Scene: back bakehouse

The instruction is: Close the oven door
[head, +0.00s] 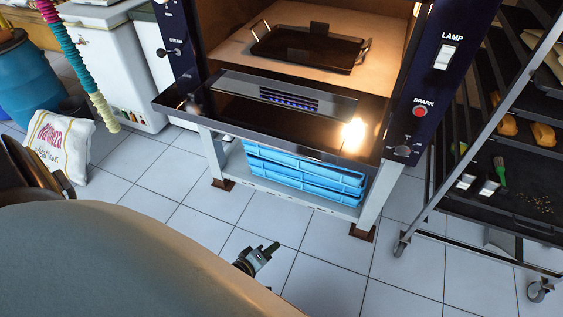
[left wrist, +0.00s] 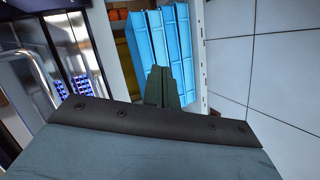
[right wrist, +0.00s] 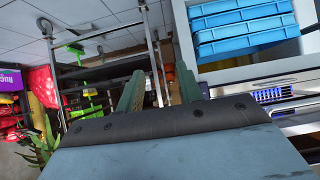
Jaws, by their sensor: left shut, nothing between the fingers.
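The oven door (head: 235,107) is folded down in front of the lit oven chamber (head: 235,48), so the oven stands open. A dark tray with handles (head: 300,50) is inside. My left gripper (head: 270,249) is shut and empty, low over the floor in front of the oven and apart from the door. Its closed fingers also show in the left wrist view (left wrist: 160,86), with blue crates beyond them. My right gripper (right wrist: 159,88) is open and empty in the right wrist view. It is out of the head view.
Blue crates (head: 305,172) sit on the oven stand's lower shelf. A wheeled rack (head: 465,130) stands at the right, its trays holding bread and tools. A flour sack (head: 60,147) and a blue barrel (head: 28,75) are at the left. The tiled floor before the oven is clear.

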